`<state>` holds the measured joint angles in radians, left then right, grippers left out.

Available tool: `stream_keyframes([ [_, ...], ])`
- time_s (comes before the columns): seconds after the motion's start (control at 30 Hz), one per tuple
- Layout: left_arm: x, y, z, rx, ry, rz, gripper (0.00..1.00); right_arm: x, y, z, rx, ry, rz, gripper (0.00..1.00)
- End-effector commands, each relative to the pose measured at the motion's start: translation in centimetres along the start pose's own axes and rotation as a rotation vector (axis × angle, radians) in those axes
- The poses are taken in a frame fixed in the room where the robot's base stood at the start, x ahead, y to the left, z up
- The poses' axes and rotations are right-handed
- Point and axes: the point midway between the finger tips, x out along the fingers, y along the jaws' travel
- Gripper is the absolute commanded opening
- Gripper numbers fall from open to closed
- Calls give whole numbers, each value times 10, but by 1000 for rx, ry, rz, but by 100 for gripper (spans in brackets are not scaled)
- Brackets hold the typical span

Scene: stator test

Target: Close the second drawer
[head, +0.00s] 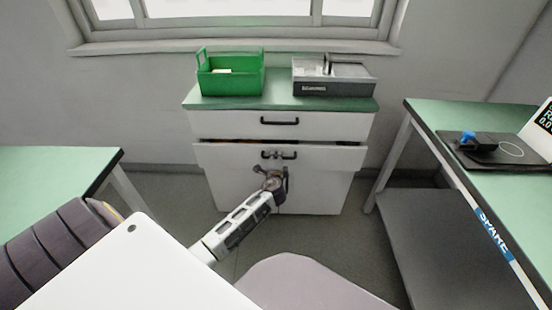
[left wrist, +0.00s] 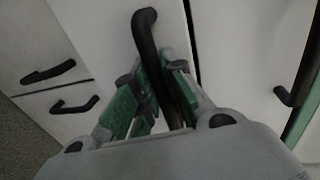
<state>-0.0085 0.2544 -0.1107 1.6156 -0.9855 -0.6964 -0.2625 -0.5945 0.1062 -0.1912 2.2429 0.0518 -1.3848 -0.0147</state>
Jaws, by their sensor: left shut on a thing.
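The second drawer (head: 225,157) of the white cabinet stands slightly out, with a dark gap above its front edge. Its black handle (head: 291,156) is partly hidden by my left gripper (head: 277,168). In the left wrist view, the handle (left wrist: 145,28) runs between the green-padded fingers of my left gripper (left wrist: 160,65), which is shut on it. The second drawer's front (left wrist: 105,25) is close behind the fingers. The top drawer (head: 230,125) above looks shut. My right gripper is not in view.
A green basket (head: 232,82) and a grey box (head: 335,87) stand on the cabinet's green top (head: 278,103). A green table (head: 50,165) is at the left. A workbench (head: 450,120) with a blue item is at the right. Floor is clear before the cabinet.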

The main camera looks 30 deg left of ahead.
Motion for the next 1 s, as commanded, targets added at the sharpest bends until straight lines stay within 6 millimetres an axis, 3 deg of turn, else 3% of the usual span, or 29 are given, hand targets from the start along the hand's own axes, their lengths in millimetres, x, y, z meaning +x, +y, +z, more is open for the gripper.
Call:
stream_keyframes([
  [0.5,39,-7,0,0,-1,1,0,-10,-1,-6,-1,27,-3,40],
  [0.87,43,-10,1,0,-1,-2,0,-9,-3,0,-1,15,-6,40],
  [0.9,43,-10,1,0,-1,-2,13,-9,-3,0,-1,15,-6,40],
  [1.0,43,-10,1,-1,-1,-3,22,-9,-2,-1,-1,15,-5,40],
])
